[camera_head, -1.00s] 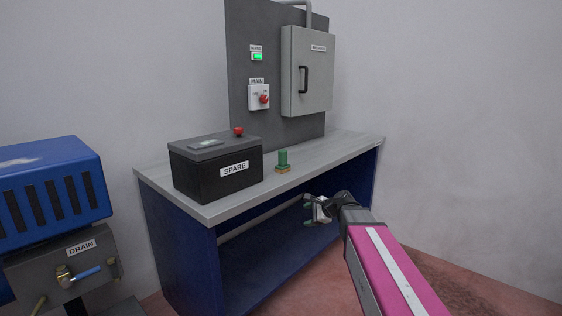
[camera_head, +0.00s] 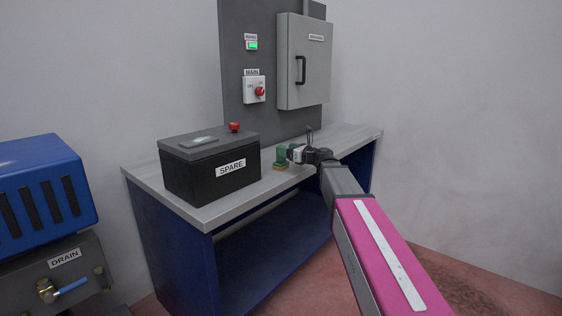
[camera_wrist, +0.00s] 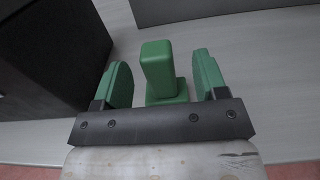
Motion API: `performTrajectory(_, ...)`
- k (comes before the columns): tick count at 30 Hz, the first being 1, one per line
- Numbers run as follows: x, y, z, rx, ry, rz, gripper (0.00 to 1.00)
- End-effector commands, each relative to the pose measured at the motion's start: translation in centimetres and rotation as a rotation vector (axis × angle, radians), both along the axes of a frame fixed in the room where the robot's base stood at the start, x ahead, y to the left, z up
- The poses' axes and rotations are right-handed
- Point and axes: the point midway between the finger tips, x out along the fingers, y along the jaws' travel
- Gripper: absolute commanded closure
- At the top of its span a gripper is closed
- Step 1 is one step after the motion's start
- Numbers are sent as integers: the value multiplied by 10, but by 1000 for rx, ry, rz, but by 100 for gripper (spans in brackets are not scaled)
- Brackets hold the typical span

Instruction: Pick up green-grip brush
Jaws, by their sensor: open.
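The green-grip brush (camera_head: 281,157) stands upright on the grey workbench, to the right of the black SPARE box. In the wrist view the brush (camera_wrist: 158,68) shows a green block grip on a wider green base. My gripper (camera_head: 291,153) is at bench height, just right of the brush in the head view and partly in front of it. In the wrist view my gripper's two green fingers (camera_wrist: 163,84) are apart, one on each side of the brush, with a gap on both sides. The brush's lower part is partly hidden in the head view.
The black SPARE box (camera_head: 212,172) stands on the workbench (camera_head: 356,138) left of the brush, near my left finger in the wrist view. A grey panel with a switch and cabinet (camera_head: 305,62) rises behind. The bench's right end is clear.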

Motion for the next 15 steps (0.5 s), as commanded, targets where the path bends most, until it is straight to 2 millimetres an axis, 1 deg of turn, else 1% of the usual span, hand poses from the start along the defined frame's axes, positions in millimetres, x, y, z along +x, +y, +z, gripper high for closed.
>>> performTrajectory(5,6,9,1,-1,-1,0,34)
performTrajectory(11,21,31,7,-1,-1,1,34)
performTrajectory(15,31,44,6,-1,0,0,34)
